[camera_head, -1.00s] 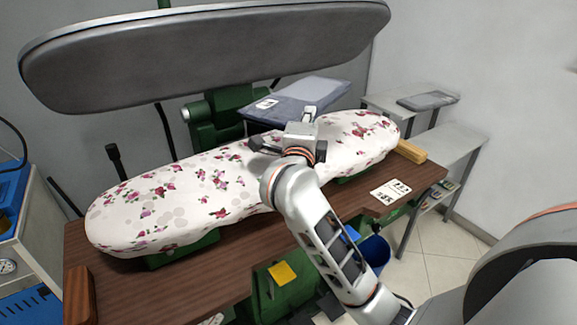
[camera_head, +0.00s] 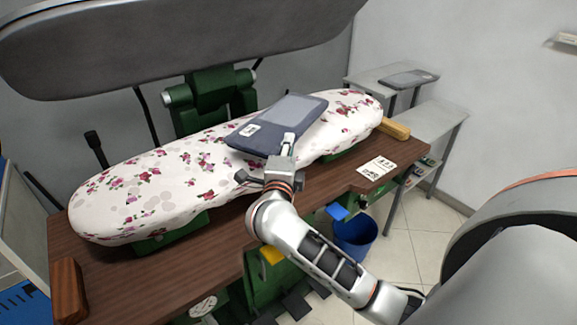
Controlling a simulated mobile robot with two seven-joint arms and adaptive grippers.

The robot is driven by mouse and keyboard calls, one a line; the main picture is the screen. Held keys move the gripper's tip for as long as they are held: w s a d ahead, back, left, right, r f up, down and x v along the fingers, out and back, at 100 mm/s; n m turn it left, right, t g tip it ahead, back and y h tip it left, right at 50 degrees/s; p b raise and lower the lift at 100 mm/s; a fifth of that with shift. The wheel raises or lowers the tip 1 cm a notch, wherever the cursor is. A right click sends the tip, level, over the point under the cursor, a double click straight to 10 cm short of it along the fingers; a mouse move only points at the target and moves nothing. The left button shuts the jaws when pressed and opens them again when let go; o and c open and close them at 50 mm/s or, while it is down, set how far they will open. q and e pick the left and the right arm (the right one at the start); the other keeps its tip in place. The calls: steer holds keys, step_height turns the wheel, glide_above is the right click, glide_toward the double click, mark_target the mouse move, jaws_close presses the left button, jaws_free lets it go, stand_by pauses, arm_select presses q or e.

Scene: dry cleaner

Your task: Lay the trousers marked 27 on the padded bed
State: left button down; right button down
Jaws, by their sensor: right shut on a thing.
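The trousers are a folded dark blue-grey bundle (camera_head: 282,118) with a small white tag (camera_head: 249,130), whose number is too small to read. The padded bed (camera_head: 150,190) is long, rounded and covered in white cloth with pink flowers. My right gripper (camera_head: 288,147) is shut on the near edge of the trousers. The trousers are over the right half of the bed and hide part of it. I cannot tell whether they touch the cover. My left gripper is out of view.
A large grey press head (camera_head: 180,45) hangs above and behind the bed. The brown table (camera_head: 225,250) carries a wooden block (camera_head: 70,290), a yellowish block (camera_head: 394,128) and a printed card (camera_head: 377,168). A grey folded item (camera_head: 408,79) lies on a shelf at right. A blue bin (camera_head: 354,235) stands below.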

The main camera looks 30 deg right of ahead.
step_height(320, 180, down, 6)
steer(key=shift+r+b, duration=0.15)
steer(key=shift+b, duration=0.15)
steer(key=c, duration=2)
jaws_free()
